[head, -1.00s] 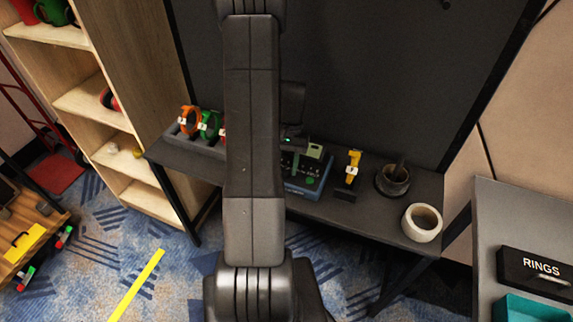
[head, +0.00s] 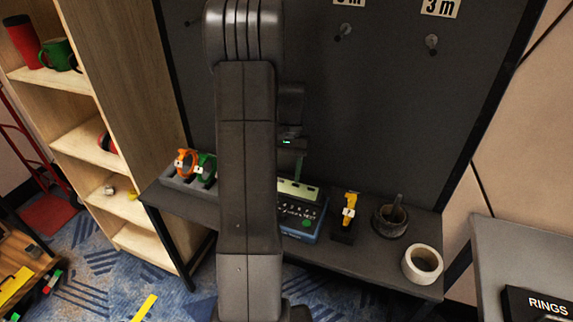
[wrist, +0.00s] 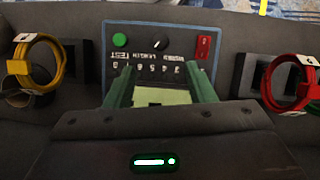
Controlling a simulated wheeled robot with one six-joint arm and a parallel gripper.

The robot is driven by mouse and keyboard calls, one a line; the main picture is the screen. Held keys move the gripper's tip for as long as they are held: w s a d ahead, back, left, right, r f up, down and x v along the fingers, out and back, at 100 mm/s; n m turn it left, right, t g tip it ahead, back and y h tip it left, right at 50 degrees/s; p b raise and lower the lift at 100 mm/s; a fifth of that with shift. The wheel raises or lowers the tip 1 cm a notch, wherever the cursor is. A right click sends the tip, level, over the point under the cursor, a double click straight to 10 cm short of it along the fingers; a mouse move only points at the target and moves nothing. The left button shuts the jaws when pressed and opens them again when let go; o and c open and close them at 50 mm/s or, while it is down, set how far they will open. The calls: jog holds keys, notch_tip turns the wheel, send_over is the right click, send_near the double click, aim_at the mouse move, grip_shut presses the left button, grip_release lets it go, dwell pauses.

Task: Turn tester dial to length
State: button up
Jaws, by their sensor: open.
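The tester (head: 300,212) is a blue-edged box with a dark face, standing on the dark shelf behind my arm. In the wrist view the tester (wrist: 148,60) appears upside down, with a green button (wrist: 120,40), a small dark dial (wrist: 159,43) with a pale pointer mark, red sockets (wrist: 204,46) and a pale screen (wrist: 160,97). The word LENGTH shows below the dial. My gripper (wrist: 160,80) is open and empty, its green fingers over the screen and lettering, short of the dial. My arm hides part of the tester in the head view.
A yellow cable coil on a stand (head: 348,212), a dark pot (head: 390,220) and a white tape roll (head: 422,264) stand to the right on the shelf. Orange (head: 186,161) and green (head: 207,166) coils stand left. A red coil (wrist: 285,85) is right in the wrist view.

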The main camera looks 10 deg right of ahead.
jog(key=shift+v, duration=1.2)
jog(key=x, duration=1.4)
jog(key=shift+r, duration=0.1)
jog(key=shift+r, duration=0.1)
